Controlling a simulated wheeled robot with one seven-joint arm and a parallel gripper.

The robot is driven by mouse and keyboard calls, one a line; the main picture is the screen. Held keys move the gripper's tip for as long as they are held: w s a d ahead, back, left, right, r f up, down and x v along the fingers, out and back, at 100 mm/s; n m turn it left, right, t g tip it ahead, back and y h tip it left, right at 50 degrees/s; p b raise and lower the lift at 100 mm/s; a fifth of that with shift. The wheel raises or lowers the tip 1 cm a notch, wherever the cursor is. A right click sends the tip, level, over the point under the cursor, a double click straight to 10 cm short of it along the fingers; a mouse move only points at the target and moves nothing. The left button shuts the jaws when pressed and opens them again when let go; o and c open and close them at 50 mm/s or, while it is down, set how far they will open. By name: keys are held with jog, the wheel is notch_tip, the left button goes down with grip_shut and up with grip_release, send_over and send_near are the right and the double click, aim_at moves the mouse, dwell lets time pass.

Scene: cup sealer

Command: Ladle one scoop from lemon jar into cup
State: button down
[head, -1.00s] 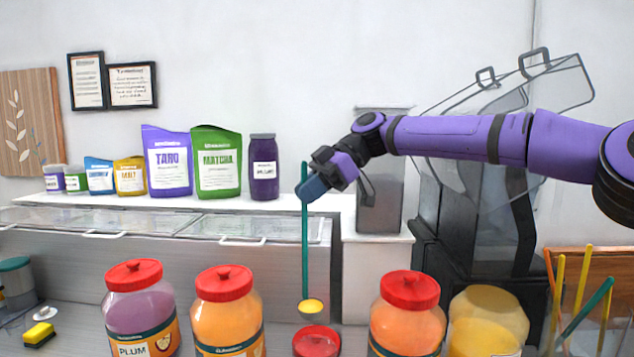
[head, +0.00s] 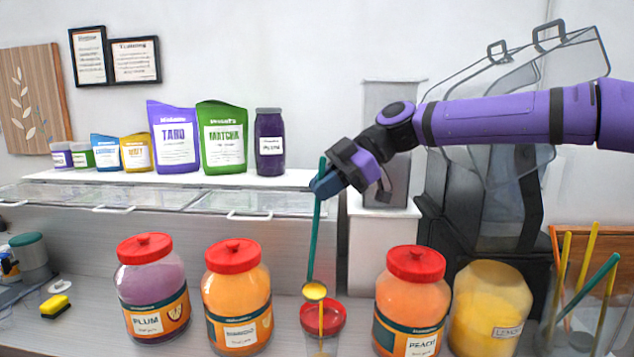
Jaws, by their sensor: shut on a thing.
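My gripper (head: 322,182) is shut on the top of the ladle's teal handle (head: 317,235), high above the counter. The ladle's bowl (head: 314,291) hangs low and looks yellow, and the handle leans slightly. A thin yellow stream (head: 321,318) runs down from the bowl toward a clear cup (head: 310,345) at the bottom edge. The cup is hard to make out and partly cut off. A red round lid-like piece (head: 335,314) shows just behind it. The lemon jar (head: 490,310) stands lidless at the right with yellow contents.
Red-lidded jars of plum (head: 150,290), an orange-filled jar (head: 237,295) and peach (head: 410,300) flank the cup. A holder at the far right has several yellow and teal handles (head: 590,290). A shelf with pouches (head: 222,140) is behind.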

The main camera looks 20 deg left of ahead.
jog(key=s+d+f+n+t+y, duration=0.4)
jog(key=s+d+f+n+y, duration=0.3)
jog(key=s+d+f, duration=0.7)
jog(key=shift+s+d+f+n+y, duration=0.4)
jog(key=shift+s+f, duration=0.6)
jog(key=shift+f, duration=0.55)
dwell(1.1)
